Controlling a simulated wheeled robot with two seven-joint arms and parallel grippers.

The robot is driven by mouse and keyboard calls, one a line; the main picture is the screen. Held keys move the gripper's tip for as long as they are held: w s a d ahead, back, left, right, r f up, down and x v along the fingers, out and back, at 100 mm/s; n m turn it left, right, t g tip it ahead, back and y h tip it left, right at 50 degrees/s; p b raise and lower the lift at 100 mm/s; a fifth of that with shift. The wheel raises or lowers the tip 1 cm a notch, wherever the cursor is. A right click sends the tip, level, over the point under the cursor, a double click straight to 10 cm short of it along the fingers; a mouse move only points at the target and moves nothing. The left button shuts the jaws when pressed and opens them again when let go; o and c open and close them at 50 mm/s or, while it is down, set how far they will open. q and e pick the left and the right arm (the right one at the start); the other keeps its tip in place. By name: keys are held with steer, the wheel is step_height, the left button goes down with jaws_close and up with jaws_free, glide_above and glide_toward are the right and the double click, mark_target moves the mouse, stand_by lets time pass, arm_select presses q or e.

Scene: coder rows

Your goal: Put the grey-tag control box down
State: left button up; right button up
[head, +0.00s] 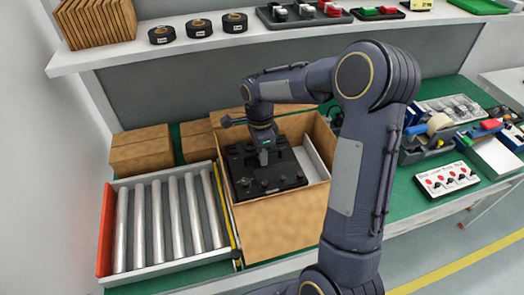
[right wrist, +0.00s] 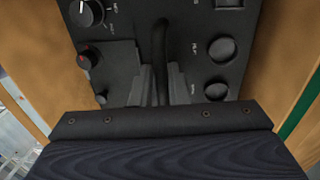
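The black control box (head: 282,178) is at the open cardboard carton (head: 285,222), with its knobbed top panel facing up. It covers part of the carton's left side; I cannot tell whether it rests on anything. The right wrist view shows its knobs and panel (right wrist: 120,65), with carton walls on both sides. My right gripper (head: 264,154) is above the panel, its fingers closed around the black handle (right wrist: 159,45). I cannot make out a grey tag for certain. My left gripper is not in view.
A roller conveyor (head: 170,222) with a red end stands left of the carton. Closed cardboard boxes (head: 141,150) lie behind it. A shelf (head: 190,50) with tape rolls runs above. Tool bins (head: 425,145) and a white switch panel (head: 447,180) are on the green bench at right.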

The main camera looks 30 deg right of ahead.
steer(key=o, duration=0.3)
steer(key=shift+s, duration=0.1)
steer(key=shift+o, duration=0.2)
step_height(320, 180, up, 12)
steer(key=w, duration=0.2)
steer(key=s+a+r+n+t+y, duration=0.2)
steer(key=s+r+n+t, duration=0.1)
steer(key=s+n, duration=0.8)
steer(key=s+a+f+n+t, duration=0.1)
steer(key=s+n, duration=0.1)
steer(key=s, duration=0.2)
steer(key=s+a+f+n+t+y, duration=0.1)
steer(key=s+a+n, duration=0.1)
steer(key=s+n, duration=0.1)
steer(key=s+a+f+n+t, duration=0.2)
steer(key=s, duration=0.3)
steer(key=shift+s+f, duration=0.1)
steer(key=shift+s, duration=0.25)
steer(key=shift+s+a+f+n, duration=0.15)
steer(key=shift+f+n, duration=0.1)
steer(key=shift+n, duration=0.25)
